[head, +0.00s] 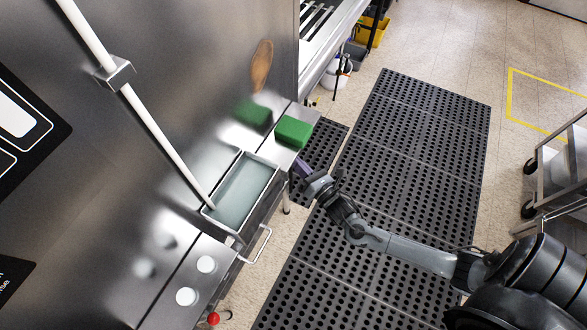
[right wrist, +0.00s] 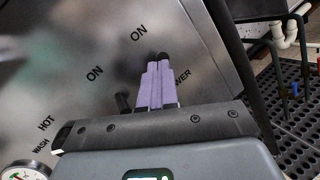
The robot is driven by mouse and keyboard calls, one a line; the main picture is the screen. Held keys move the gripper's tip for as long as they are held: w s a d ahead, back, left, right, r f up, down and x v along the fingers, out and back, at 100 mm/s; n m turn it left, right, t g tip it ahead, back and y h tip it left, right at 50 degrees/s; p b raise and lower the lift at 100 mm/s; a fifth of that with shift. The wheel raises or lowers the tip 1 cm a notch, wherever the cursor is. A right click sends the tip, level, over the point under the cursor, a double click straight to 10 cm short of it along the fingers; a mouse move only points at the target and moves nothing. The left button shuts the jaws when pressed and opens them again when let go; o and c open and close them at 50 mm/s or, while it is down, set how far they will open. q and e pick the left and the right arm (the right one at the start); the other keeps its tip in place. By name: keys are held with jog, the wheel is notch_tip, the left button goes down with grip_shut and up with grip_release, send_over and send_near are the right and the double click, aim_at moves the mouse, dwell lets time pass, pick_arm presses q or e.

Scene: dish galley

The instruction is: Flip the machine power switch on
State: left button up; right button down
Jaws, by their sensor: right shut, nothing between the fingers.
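The steel machine's front panel (right wrist: 70,65) fills much of the right wrist view, with printed words including WASH, HOT and ON twice. A partly covered label ending in "WER" (right wrist: 181,76) is beside my fingers. A small dark switch (right wrist: 162,56) shows right at the fingertips; I cannot tell whether they touch it or which way it is set. Another dark lever (right wrist: 123,103) stands left of the fingers. My right gripper (right wrist: 159,66) is shut and empty, its purple fingers pointing at the panel. In the head view it (head: 302,168) is beside the machine's front. My left gripper is not in view.
Black floor mats (head: 400,150) lie clear; a cart (head: 560,170) stands right.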

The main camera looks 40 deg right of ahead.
jog(key=shift+f, duration=0.1)
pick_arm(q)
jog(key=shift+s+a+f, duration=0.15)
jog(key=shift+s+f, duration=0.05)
pick_arm(e)
jog(key=s+a+f, duration=0.1)
jog(key=s+f, duration=0.5)
jog(key=s, duration=0.5)
jog(key=shift+s+a, duration=0.3)
jog(key=shift+a, duration=0.05)
jog(key=shift+r, duration=0.1)
